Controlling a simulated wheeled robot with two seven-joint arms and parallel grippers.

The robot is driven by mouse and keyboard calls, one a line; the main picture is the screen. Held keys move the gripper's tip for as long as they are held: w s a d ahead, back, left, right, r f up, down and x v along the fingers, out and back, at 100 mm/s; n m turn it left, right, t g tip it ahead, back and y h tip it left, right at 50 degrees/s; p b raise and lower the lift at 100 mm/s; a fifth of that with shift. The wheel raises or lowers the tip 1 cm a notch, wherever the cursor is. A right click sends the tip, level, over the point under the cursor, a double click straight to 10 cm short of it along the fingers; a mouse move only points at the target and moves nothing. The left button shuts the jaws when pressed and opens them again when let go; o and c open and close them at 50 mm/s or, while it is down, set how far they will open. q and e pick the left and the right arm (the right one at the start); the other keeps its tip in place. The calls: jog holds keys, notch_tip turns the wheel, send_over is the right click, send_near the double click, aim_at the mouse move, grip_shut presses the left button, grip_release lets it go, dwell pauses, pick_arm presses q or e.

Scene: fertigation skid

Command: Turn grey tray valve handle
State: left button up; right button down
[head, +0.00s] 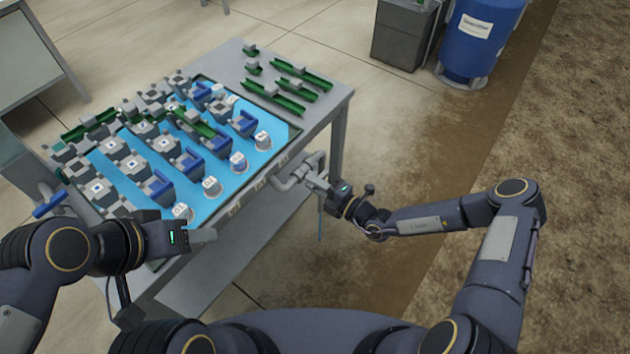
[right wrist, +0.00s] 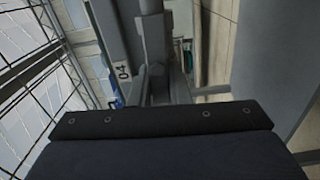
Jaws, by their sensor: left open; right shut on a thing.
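The grey tray valve (head: 289,181) is a bent grey pipe fitting on the right part of the table's front edge. My right gripper (head: 317,182) is at its outer end, shut on the grey valve handle. The jaws hide most of the handle, and its angle cannot be told. In the right wrist view a grey upright part (right wrist: 155,45) rises beyond the dark gripper body, with a label reading 04 to its left. My left gripper (head: 205,236) is open and empty near the table's front left, apart from the valve.
The table (head: 335,105) carries a blue tray (head: 232,184) with several grey and blue fittings and white cups. Green channel pieces (head: 275,95) lie at the back. A blue lever (head: 52,205) sticks out at the left. A blue barrel (head: 478,40) stands behind. Floor right of the table is clear.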

dwell(0.3)
jog(key=c, duration=1.4)
grip_release()
jog(key=shift+o, duration=0.2)
jog(key=v, duration=0.7)
jog(key=shift+s+d, duration=0.25)
jog(key=shift+d, duration=0.05)
